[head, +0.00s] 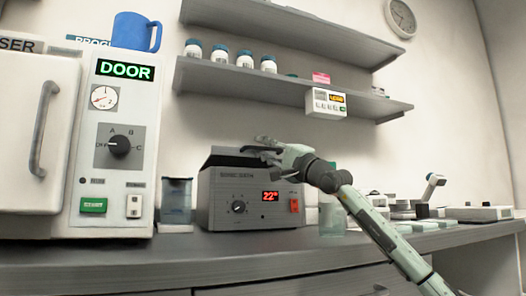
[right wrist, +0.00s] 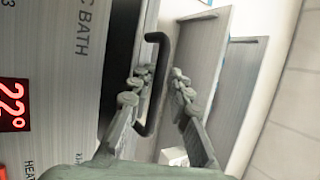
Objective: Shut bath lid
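The bath (head: 222,215) is a grey box marked SONIC BATH, with a dial, a red 22° display and a red switch, on the counter. Its dark lid (head: 224,159) shows at the top, partly behind my right gripper; how far it is raised is hard to tell. My right gripper (head: 262,148) is at the lid's front edge. In the right wrist view the black lid handle (right wrist: 164,68) lies between the two spread fingers (right wrist: 160,85). The left finger is close to the handle; contact is unclear. My left gripper is not in view.
An autoclave-like unit (head: 130,200) with a DOOR display and a blue mug (head: 136,32) on top stands at left. A glass beaker (head: 176,201) is beside the bath. Shelves (head: 290,92) with several jars hang above. Several items lie on the counter (head: 330,251) at right.

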